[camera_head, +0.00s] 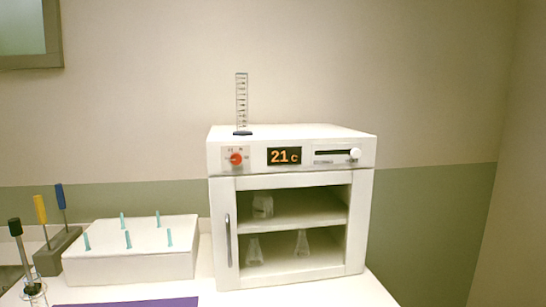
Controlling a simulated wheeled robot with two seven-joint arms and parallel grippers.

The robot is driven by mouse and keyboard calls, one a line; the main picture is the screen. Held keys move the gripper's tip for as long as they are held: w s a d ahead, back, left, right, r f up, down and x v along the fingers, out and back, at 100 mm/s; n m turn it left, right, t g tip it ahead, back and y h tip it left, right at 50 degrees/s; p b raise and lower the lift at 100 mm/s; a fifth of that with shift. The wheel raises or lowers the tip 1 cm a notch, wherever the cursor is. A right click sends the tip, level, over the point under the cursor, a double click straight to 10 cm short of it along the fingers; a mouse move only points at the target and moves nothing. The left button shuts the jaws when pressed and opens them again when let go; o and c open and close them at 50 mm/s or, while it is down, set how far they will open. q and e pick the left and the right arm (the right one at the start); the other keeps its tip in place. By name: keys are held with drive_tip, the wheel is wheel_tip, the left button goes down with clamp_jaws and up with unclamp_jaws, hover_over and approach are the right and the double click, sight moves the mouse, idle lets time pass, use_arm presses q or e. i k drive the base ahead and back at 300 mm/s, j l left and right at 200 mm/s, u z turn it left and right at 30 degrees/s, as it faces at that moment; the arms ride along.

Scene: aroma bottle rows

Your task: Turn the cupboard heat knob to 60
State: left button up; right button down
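A white heating cupboard (217,185) stands on the white counter, with a glass-fronted door and a vertical handle (228,240) on the door's left. Its red-orange heat knob (236,158) is at the left of the top panel, with small marks around it too small to read. The orange display (285,156) beside the knob reads 21 C. A slider with a white round knob (355,154) is at the panel's right. Neither of my grippers is in view.
A clear graduated cylinder (241,103) stands on top of the cupboard. Glassware, including a flask (302,244), is inside. Left are a white box (130,265) with teal pegs, a grey rack (57,252) with yellow and blue-handled tools, and a purple mat (135,302).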

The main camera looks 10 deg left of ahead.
sight(235, 158)
drive_tip(key=u, duration=0.55)
drive_tip(key=i+l+u, duration=0.15)
drive_tip(key=l+u, duration=0.25)
drive_tip(key=i+l+u, duration=0.15)
drive_tip(key=u, duration=0.25)
drive_tip(key=l+u, duration=0.4)
drive_tip(key=i+l, duration=0.05)
